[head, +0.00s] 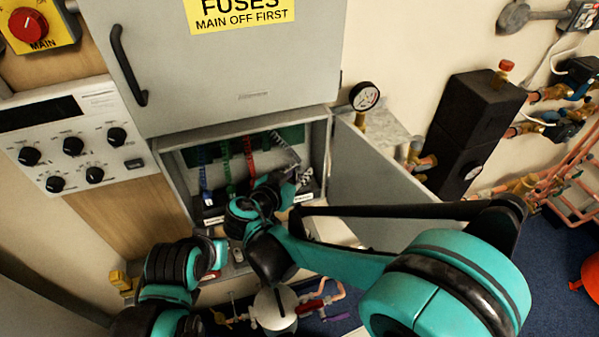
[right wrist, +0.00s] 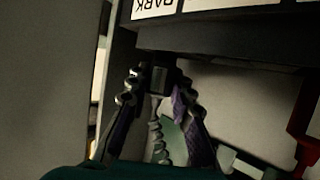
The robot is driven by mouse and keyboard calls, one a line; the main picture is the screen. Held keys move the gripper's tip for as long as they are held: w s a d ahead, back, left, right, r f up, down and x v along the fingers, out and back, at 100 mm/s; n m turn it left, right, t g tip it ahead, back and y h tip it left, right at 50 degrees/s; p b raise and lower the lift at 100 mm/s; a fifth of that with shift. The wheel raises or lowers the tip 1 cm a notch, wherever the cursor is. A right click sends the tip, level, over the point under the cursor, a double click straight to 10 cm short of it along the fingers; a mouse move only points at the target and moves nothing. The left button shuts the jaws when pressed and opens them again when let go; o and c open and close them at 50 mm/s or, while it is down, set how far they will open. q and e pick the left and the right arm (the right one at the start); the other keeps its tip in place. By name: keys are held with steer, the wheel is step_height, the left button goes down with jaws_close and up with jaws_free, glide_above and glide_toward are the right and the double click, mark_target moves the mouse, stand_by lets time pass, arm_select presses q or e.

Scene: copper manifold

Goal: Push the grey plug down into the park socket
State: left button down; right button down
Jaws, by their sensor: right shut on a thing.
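The grey plug (right wrist: 160,80) sits between the two ridged fingers of my right gripper (right wrist: 158,95) in the right wrist view, and the fingers are shut on it. A coiled grey cord (right wrist: 158,138) trails from it between the fingers. The plug's end meets the edge of a dark socket block (right wrist: 215,45), by the white PARK label (right wrist: 157,6), which appears upside down. How deep it sits in the park socket is hidden. In the head view my right gripper (head: 283,187) is inside the open fuse box. My left gripper (head: 216,252) is low at the left, its fingers unclear.
Blue, green and red coiled cords (head: 227,165) hang inside the grey box (head: 322,150). Its lower door (head: 375,190) stands open to the right, behind my right arm. A pressure gauge (head: 364,96) and dark pump block (head: 470,125) are further right.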

steer(key=shift+f, duration=0.35)
steer(key=c, duration=1.3)
jaws_free()
steer(key=shift+o, duration=0.2)
steer(key=shift+r, duration=0.1)
step_height(320, 180, up, 10)
